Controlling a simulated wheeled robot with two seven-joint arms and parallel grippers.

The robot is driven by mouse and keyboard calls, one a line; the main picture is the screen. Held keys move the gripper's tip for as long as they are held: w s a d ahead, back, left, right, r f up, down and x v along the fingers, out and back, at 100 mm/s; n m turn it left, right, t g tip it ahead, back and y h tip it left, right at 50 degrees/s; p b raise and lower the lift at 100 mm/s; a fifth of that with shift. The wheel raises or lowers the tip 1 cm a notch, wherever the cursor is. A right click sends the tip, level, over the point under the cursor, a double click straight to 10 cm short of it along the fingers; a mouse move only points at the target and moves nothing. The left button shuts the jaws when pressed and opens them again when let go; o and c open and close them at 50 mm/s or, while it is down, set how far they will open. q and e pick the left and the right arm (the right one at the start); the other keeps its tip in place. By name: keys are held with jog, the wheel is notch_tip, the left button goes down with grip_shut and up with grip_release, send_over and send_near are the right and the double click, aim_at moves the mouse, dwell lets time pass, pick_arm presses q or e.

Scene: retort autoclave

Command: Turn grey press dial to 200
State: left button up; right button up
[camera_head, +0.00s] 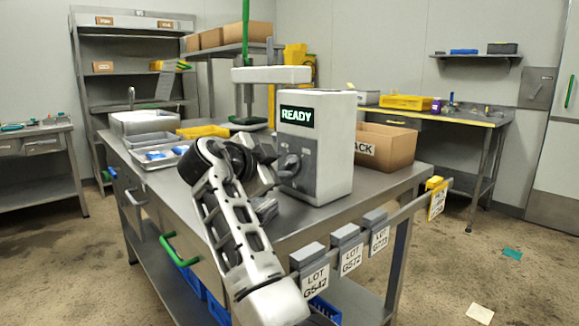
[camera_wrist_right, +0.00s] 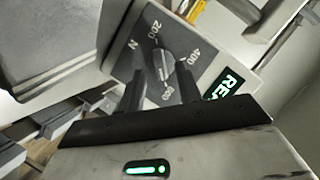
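The press (camera_head: 316,150) is a white and grey box on the steel table; its green display reads READY. Its grey dial (camera_head: 290,165) is on the front face. In the right wrist view the dial (camera_wrist_right: 164,68) has a raised bar, with marks 200 and 400 legible around it and another mark partly hidden by my fingers. I cannot tell for sure which mark it points at. My right gripper (camera_head: 268,168) is close in front of the dial. Its two fingers (camera_wrist_right: 160,86) are apart, one towards each side of the dial; contact is unclear. My left gripper is not in view.
A cardboard box (camera_head: 385,145) stands right of the press. A tray with blue items (camera_head: 160,155) is at the left of the steel table (camera_head: 345,205). Grey blocks with LOT tags (camera_head: 346,236) line the table's near edge. A green-poled device (camera_head: 247,75) stands behind.

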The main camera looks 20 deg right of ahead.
jog(key=shift+x, duration=0.95)
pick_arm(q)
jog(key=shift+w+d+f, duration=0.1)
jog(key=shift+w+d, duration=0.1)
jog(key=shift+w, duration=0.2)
